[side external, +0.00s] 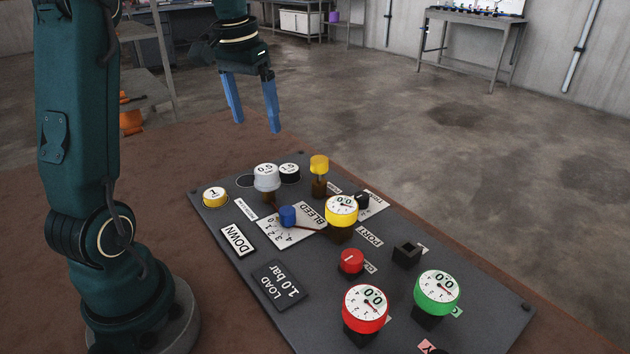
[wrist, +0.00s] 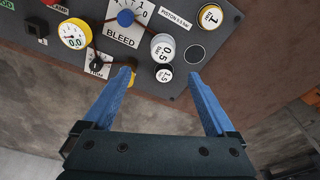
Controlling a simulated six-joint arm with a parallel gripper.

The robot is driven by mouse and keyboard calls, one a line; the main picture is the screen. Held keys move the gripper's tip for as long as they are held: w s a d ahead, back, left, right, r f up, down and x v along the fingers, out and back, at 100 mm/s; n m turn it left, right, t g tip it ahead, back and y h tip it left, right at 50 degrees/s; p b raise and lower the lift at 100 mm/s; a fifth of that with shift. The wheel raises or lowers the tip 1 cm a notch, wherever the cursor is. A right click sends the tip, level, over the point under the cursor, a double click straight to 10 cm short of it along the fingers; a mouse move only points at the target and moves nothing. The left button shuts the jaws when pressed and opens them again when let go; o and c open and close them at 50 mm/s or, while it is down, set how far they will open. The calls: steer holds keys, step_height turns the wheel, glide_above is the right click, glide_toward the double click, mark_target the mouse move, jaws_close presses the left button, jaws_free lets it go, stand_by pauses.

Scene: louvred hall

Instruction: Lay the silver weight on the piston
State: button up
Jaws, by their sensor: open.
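The silver weight (side external: 266,172), marked 0.5, stands upright and raised on the brown piston (side external: 268,196). The wrist view shows the weight (wrist: 162,46) from above, beside the piston label. The piston is mostly hidden beneath it. My gripper (side external: 256,126) is open and empty, raised above the far end of the panel and apart from the weight. In the wrist view its blue fingers (wrist: 160,74) are spread wide, with the weight beyond the tips.
The black 1.5 weight (side external: 289,173) and yellow 1 weight (side external: 214,196) sit on the panel (side external: 225,263), with an empty dark circle (side external: 245,181) between. A blue knob (side external: 287,216), yellow-topped valve (side external: 319,164) and yellow gauge (side external: 341,210) stand nearby. The load plate (side external: 281,286) reads 1.0 bar.

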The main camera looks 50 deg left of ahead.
steer(key=s+d+f+m+t, duration=0.1)
steer(key=s+d+m+t, duration=0.1)
steer(key=s+d, duration=0.4)
steer(key=s+d+f+m+t, duration=0.2)
steer(key=s+d, duration=0.3)
steer(key=d, duration=0.7)
steer(key=shift+s+f+h, duration=0.25)
steer(key=shift+s+h, duration=0.1)
steer(key=shift+h, duration=0.05)
